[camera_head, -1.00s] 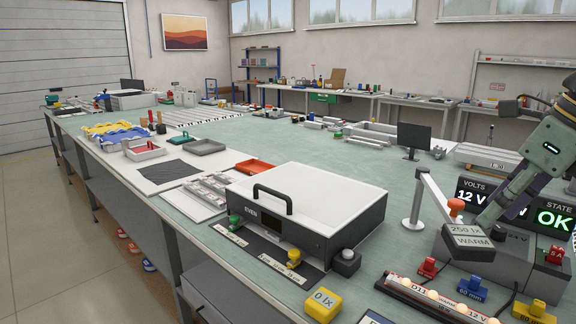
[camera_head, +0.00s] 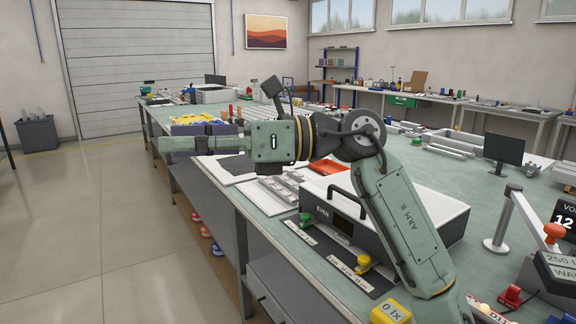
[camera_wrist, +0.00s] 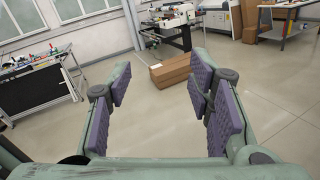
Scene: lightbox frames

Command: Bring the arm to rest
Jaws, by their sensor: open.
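My gripper (camera_head: 168,138) is at the left end of my arm in the head view, pointing left, level with the bench top's far part in the picture. My arm rises from the lower right to a bent elbow and then runs level to the left, in front of the grey-and-white EVEN box (camera_head: 425,215). In the wrist view my gripper (camera_wrist: 160,78) shows two fingers with purple pads, wide apart. Part of the bench behind my arm is hidden.
The long green-topped bench (camera_head: 270,235) carries trays, a dark monitor (camera_head: 504,149) and a yellow block (camera_head: 391,312). A bin (camera_head: 38,135) stands by the far wall. Clear floor (camera_head: 110,230) lies left of the bench. In the wrist view, a cardboard box (camera_wrist: 171,70) lies on the floor.

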